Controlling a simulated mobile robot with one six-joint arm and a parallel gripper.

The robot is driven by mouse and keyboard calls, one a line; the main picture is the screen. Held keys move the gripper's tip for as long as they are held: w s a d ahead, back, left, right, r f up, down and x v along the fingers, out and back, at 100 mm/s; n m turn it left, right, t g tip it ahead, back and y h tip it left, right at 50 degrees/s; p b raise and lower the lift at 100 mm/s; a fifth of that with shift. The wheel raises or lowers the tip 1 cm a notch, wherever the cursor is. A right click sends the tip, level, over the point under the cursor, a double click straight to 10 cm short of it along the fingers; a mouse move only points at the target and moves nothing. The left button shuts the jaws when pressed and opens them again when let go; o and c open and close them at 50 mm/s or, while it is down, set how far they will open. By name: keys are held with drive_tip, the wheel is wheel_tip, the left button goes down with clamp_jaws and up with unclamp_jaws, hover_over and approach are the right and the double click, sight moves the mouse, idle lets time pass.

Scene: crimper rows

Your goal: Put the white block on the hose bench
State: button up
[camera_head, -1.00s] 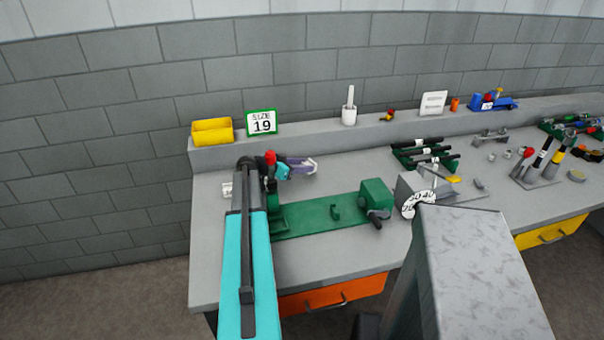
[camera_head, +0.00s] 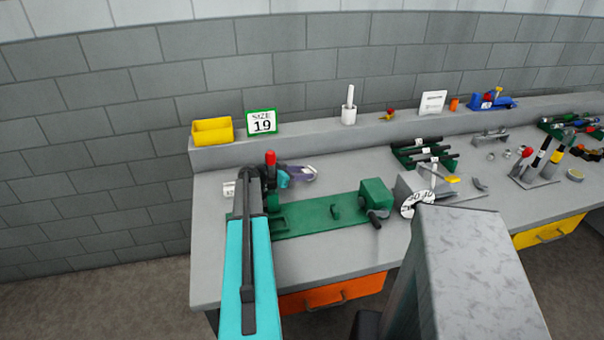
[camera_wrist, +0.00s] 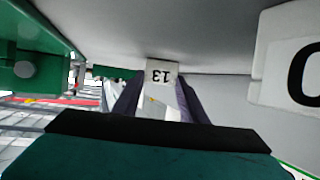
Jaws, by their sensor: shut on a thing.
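My gripper (camera_wrist: 160,97) is shut on a white block (camera_wrist: 161,72) marked 13, held between its two purple fingers in the wrist view. In the head view my gripper (camera_head: 303,174) is above the left part of the grey hose bench (camera_head: 220,270), behind the green base plate. The held block is too small to make out clearly there. A white marked piece (camera_head: 229,189) shows at the bench's left side, partly beside my arm.
A green fixture (camera_head: 320,216) with a block-shaped end stands on the bench, with a red knob (camera_head: 270,157) near my arm. A yellow bin (camera_head: 212,131) and a size 19 sign (camera_head: 262,122) sit on the back ledge. Tools crowd the right side.

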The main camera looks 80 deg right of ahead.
drive_tip(key=shift+f, duration=0.15)
drive_tip(key=o, duration=1.1)
drive_tip(key=shift+r, duration=0.2)
drive_tip(key=shift+w+a, duration=0.1)
drive_tip(key=b+v, duration=0.4)
drive_tip(key=v, duration=0.7)
drive_tip(key=shift+w+a+r, duration=0.15)
drive_tip(key=shift+w+a, duration=0.05)
